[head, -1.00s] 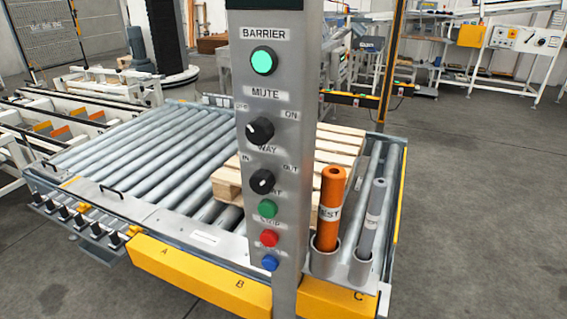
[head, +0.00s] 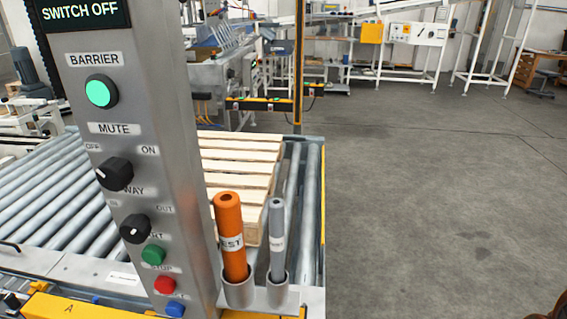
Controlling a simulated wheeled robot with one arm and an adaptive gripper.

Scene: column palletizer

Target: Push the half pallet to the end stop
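The half pallet (head: 237,160), made of pale wooden slats, lies flat on the roller conveyor (head: 40,185), towards its right end. The grey control post hides the pallet's left part. Bare rollers (head: 309,200) show between the pallet and the conveyor's yellow right edge (head: 323,215). I cannot tell which part is the end stop. My gripper is not in view.
The control post (head: 150,240) stands close in front, with a lit green barrier lamp (head: 100,92), knobs and buttons. Its display reads "SWITCH OFF". An orange rod (head: 230,235) and a grey rod (head: 277,240) stand in holders beside it. Open floor (head: 430,190) lies to the right.

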